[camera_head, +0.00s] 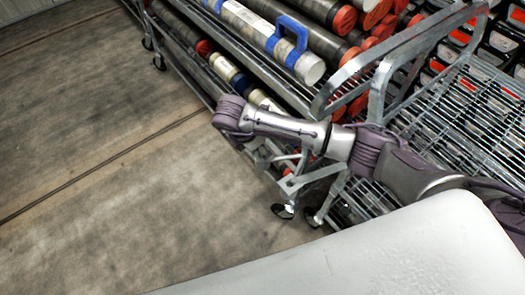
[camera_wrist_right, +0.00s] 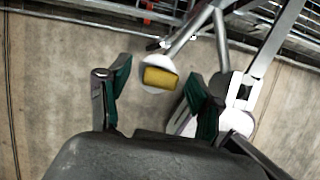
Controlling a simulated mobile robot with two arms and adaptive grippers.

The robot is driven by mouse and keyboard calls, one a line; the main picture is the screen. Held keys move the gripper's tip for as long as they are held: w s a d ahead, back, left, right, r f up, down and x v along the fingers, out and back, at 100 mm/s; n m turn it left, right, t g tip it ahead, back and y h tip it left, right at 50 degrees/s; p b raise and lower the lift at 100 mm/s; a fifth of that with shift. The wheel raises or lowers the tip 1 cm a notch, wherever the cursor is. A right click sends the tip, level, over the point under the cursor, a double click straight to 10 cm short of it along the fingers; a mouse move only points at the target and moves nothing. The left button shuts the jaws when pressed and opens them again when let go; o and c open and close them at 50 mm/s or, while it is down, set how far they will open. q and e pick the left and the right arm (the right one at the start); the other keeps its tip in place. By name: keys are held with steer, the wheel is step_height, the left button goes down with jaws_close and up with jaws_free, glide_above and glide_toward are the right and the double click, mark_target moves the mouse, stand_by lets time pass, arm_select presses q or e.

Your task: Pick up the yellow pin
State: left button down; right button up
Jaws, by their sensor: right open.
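The yellow pin (camera_wrist_right: 160,77) is a short yellow cylinder against a round white disc (camera_wrist_right: 153,66) in the right wrist view. My right gripper (camera_wrist_right: 158,80) is open, with a dark green-padded finger on each side of the pin in the picture. The pin lies in line with the gap near the fingertips, and neither finger visibly touches it. How far beyond the tips it lies is hard to tell. In the head view my right arm reaches across a metal cart, and its gripper cannot be made out. My left gripper is not in view.
A metal rack (camera_head: 262,62) holds several grey tubes with red caps and a white tube with a blue handle (camera_head: 290,38). The wire cart (camera_head: 475,110) has raised tube rails and casters. Bare concrete floor (camera_head: 110,200) is free at the left.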

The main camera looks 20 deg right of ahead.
steer(key=shift+d+f, duration=0.25)
steer(key=shift+f, duration=0.25)
jaws_close()
steer(key=shift+w+r, duration=0.1)
steer(key=shift+r, duration=0.05)
